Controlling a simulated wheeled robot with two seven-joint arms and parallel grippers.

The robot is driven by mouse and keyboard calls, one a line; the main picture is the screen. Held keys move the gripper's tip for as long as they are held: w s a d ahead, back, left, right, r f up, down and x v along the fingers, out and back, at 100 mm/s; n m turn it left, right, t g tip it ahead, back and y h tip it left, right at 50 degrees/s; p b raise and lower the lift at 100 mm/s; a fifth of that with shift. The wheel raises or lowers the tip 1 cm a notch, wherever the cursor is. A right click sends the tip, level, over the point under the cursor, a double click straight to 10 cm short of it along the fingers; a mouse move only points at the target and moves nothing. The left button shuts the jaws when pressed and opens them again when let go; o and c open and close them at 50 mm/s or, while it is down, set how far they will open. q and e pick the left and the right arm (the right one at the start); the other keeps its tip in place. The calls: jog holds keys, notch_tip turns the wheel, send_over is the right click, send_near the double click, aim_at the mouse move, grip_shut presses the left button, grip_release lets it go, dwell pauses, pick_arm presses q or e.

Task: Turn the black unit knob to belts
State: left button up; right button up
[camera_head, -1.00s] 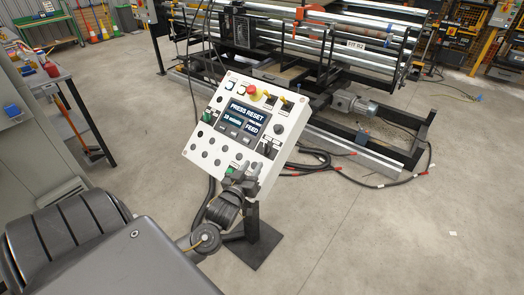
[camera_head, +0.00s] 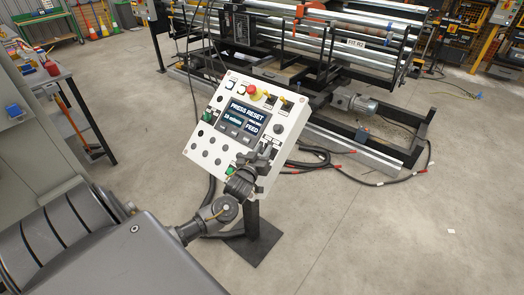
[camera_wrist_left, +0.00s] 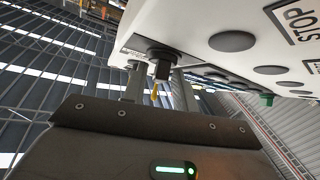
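The white control panel (camera_head: 213,140) stands tilted on a dark post in the middle of the head view. It has a screen reading "PRESS RESET", a red button and several dark knobs and buttons. My left gripper (camera_head: 255,158) is at the panel's lower right part and covers some of its controls. In the left wrist view a black knob (camera_wrist_left: 160,55) sits on the panel's underside as seen there. My left gripper's fingers (camera_wrist_left: 160,88) stand apart on either side of it; whether they touch it I cannot tell. My right gripper is not in view.
A large machine frame with rollers (camera_head: 340,60) stands behind the panel. Black cables (camera_head: 320,165) lie on the floor to its right. A workbench (camera_head: 60,80) stands at the left.

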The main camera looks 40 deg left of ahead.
pick_arm(q)
jog(key=c, duration=0.4)
jog(key=shift+w+d+r+n+g+y+p, duration=0.15)
jog(key=shift+n+g+y+p, duration=0.55)
jog(key=shift+n, duration=0.5)
jog(key=shift+s+d+r+n+g+y+p, duration=0.1)
jog(key=shift+n+g+y+p, duration=0.4)
jog(key=shift+n+y+p, duration=0.55)
jog(key=n+g+y, duration=0.1)
jog(key=n, duration=0.2)
jog(key=shift+w+g+p, duration=0.1)
jog(key=shift+g+p, duration=0.2)
jog(key=shift+g, duration=0.1)
jog(key=shift+d+f+n+g+y+p, duration=0.1)
jog(key=shift+n+g+y+p, duration=0.4)
jog(key=shift+n+g, duration=0.7)
jog(key=o, duration=0.6)
jog(key=shift+o, duration=0.2)
